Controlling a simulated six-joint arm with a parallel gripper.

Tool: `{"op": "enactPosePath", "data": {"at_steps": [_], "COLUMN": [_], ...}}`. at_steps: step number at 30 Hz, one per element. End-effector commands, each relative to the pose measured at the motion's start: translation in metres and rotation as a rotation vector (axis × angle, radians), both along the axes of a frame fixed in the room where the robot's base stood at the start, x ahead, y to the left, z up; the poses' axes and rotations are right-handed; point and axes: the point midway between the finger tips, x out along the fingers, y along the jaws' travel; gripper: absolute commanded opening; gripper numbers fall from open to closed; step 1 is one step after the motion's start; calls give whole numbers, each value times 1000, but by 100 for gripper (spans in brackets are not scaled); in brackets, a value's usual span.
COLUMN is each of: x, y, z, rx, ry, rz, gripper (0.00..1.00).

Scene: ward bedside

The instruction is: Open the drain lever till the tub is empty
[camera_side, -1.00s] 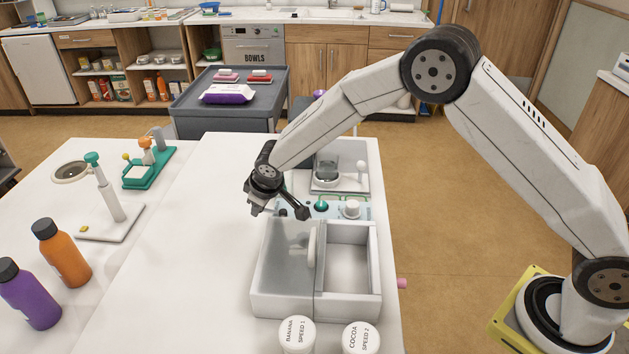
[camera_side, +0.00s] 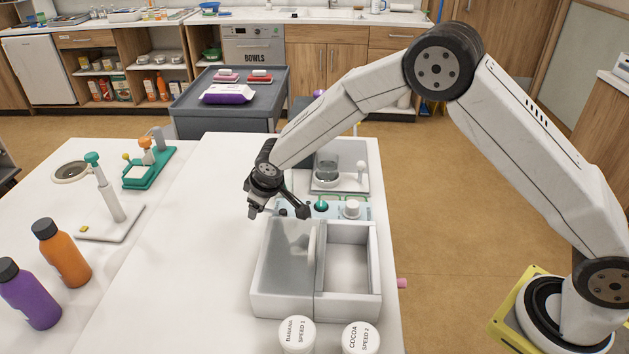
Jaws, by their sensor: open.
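A pale grey tub (camera_side: 318,304) with two compartments, split by a divider, stands at the right edge of the white table. The left compartment has a smooth grey surface inside; I cannot tell how much liquid it holds. The right compartment shows a pale floor. A white upright piece (camera_side: 312,246) stands by the divider.
Behind the tub is a panel with a green knob (camera_side: 321,205) and a white knob (camera_side: 351,209), then a grey station (camera_side: 353,184). Two white lidded jars (camera_side: 297,335) stand in front. Bottles (camera_side: 62,254) stand left. The table's middle is clear.

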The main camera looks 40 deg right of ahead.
Motion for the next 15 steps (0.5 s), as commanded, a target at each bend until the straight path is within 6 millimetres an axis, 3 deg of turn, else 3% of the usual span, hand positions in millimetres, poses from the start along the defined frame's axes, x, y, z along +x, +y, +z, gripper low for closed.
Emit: {"op": "enactPosePath", "data": {"at_steps": [15], "x": [-21], "y": [1], "z": [45], "rx": [1], "ry": [-1], "rz": [2], "gripper": [72]}}
